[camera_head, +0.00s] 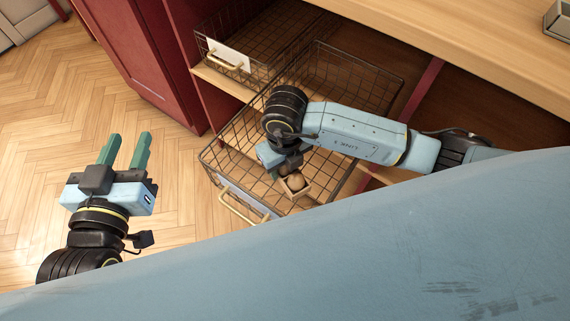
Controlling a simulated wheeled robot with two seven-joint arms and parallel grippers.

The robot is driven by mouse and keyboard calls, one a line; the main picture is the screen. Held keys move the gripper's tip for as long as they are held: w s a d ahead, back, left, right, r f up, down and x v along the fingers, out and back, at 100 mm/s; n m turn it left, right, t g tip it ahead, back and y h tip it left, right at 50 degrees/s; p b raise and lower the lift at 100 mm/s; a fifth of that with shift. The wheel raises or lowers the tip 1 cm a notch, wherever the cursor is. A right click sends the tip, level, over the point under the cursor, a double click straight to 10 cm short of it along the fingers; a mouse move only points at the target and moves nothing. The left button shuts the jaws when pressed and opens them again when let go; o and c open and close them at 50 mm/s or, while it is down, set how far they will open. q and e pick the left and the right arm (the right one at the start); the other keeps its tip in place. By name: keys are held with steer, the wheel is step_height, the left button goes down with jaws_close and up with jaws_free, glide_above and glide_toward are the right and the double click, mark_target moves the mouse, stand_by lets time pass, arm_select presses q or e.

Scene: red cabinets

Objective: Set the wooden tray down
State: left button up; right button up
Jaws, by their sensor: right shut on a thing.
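The small wooden tray (303,194) is a square, box-like piece with a round brown thing (296,181) in it. It is inside the outline of the pulled-out wire basket (234,150); I cannot tell whether it touches the basket's bottom. My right gripper (278,173) points down at the tray's left side and is shut on it. Its fingers are mostly hidden by the wrist. My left gripper (126,150) is far to the left, over the floor. Its two green fingers are apart and nothing is between them.
A second wire basket (245,45) with a handle and white label sits further back. A red cabinet door (130,45) stands behind. The wooden counter (470,40) lies at upper right, with a metal container (558,20) on it. The herringbone floor (50,110) is clear at left.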

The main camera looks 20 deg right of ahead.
arm_select(q)
steer(key=shift+r, duration=0.15)
arm_select(e)
steer(key=shift+f, duration=0.15)
steer(key=o, duration=1.2)
arm_select(q)
steer(key=shift+r+t, duration=0.2)
steer(key=shift+t, duration=0.1)
arm_select(e)
step_height(320, 180, up, 4)
steer(key=shift+r+p, duration=0.1)
steer(key=shift+p, duration=0.9)
step_height(320, 180, up, 3)
steer(key=shift+r+p, duration=0.1)
steer(key=shift+p, duration=0.55)
arm_select(q)
steer(key=s+a+f+g+y, duration=0.3)
steer(key=s+f+g, duration=0.5)
steer(key=f, duration=0.3)
steer(key=shift+a+f+n+g, duration=0.2)
steer(key=shift+a+n+g, duration=0.1)
steer(key=shift+a+g, duration=0.4)
arm_select(e)
steer(key=shift+r, duration=0.15)
arm_select(q)
steer(key=shift+a, duration=0.1)
